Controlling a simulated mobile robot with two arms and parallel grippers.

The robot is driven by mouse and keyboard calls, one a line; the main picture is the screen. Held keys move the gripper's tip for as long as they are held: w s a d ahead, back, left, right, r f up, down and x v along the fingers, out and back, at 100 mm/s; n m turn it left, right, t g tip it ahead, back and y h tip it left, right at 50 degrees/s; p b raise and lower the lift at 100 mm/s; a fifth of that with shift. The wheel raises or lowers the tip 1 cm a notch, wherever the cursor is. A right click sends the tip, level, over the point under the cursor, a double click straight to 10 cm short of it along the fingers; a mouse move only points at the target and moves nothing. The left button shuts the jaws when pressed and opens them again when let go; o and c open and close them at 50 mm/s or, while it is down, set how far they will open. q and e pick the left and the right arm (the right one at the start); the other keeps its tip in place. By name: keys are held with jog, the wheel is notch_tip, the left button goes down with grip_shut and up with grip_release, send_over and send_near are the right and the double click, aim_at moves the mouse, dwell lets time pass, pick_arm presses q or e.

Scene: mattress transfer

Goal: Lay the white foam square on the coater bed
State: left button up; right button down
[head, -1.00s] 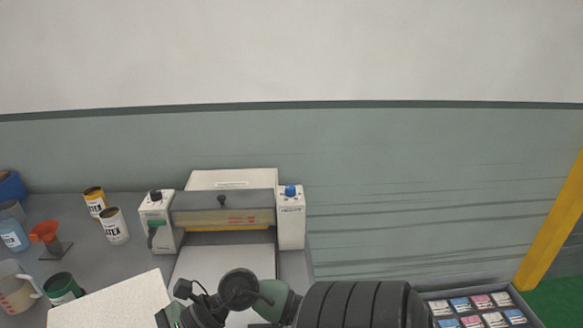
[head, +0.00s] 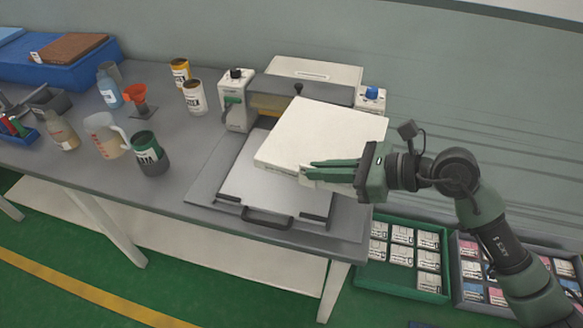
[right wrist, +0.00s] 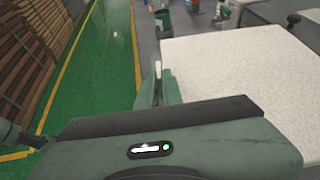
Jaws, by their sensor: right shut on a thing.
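The white foam square (head: 325,137) is held by my right gripper (head: 312,172), which is shut on its near right edge. The foam is above the right and back part of the coater bed (head: 262,176) and hides part of it; a gap under it is hard to judge. The bed is a pale plate with a dark handle at its front. The coater machine (head: 305,88) stands behind, partly hidden by the foam. In the right wrist view the foam (right wrist: 245,75) fills the right side beside the gripper (right wrist: 158,85).
Cans, a jug (head: 104,135) and a dark green can (head: 149,152) stand left of the coater on the grey table (head: 60,160). A green tray (head: 365,275) and a grey tray with packets are on the lower right. Green floor lies in front.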

jog(key=shift+n+g+y, duration=0.3)
jog(key=shift+n+g, duration=0.4)
jog(key=w+a+r, duration=0.1)
jog(key=a+r, duration=0.1)
jog(key=w+a+r, duration=0.1)
jog(key=w+a, duration=0.1)
jog(key=a, duration=0.1)
jog(key=w+a+r, duration=0.2)
jog(key=shift+a+r+b, duration=0.35)
jog(key=shift+a, duration=0.05)
jog(key=shift+w+a+r, duration=0.15)
jog(key=shift+w, duration=0.25)
notch_tip(320, 180, down, 20)
jog(key=p, duration=0.2)
jog(key=shift+r+p, duration=0.1)
jog(key=shift+p, duration=0.2)
